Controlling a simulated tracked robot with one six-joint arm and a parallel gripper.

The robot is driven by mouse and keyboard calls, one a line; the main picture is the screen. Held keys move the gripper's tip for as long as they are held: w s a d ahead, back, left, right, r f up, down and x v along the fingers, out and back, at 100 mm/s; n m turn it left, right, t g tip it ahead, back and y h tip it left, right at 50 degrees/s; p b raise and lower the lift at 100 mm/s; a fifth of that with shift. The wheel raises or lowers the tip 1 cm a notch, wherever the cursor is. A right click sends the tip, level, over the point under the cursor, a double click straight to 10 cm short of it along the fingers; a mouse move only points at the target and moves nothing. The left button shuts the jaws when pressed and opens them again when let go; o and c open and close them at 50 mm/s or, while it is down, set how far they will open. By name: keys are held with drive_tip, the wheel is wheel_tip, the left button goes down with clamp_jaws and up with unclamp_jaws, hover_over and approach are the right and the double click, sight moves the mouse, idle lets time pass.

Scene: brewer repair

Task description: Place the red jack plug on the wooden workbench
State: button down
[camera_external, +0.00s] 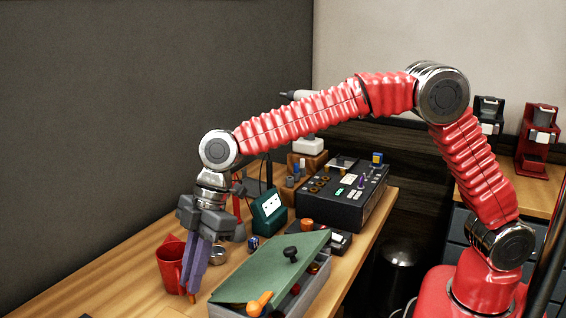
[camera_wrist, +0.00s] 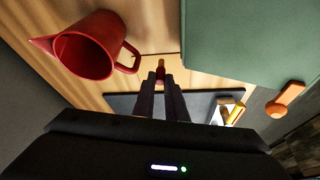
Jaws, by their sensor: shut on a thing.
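My gripper (camera_external: 192,290) points down over the wooden workbench (camera_external: 110,287), beside a red jug. Its fingers are shut on the red jack plug (camera_wrist: 160,72), whose reddish body and brownish tip stick out past the fingertips in the wrist view. In the external view only a small orange-red end of the plug (camera_external: 192,299) shows under the fingers. The plug is very close to the bench top; I cannot tell whether it touches. The bench's wood also shows around the plug in the wrist view (camera_wrist: 150,25).
The red jug (camera_external: 169,268) stands just left of my gripper. A grey box with a tilted green lid (camera_external: 265,268) and orange handle (camera_external: 260,303) is close on the right. Behind are a teal meter (camera_external: 268,212) and a black control panel (camera_external: 345,203).

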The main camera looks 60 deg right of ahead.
drive_tip(key=shift+f, duration=1.85)
drive_tip(key=c, duration=1.8)
unclamp_jaws()
drive_tip(key=shift+f, duration=0.1)
drive_tip(key=v, duration=1.2)
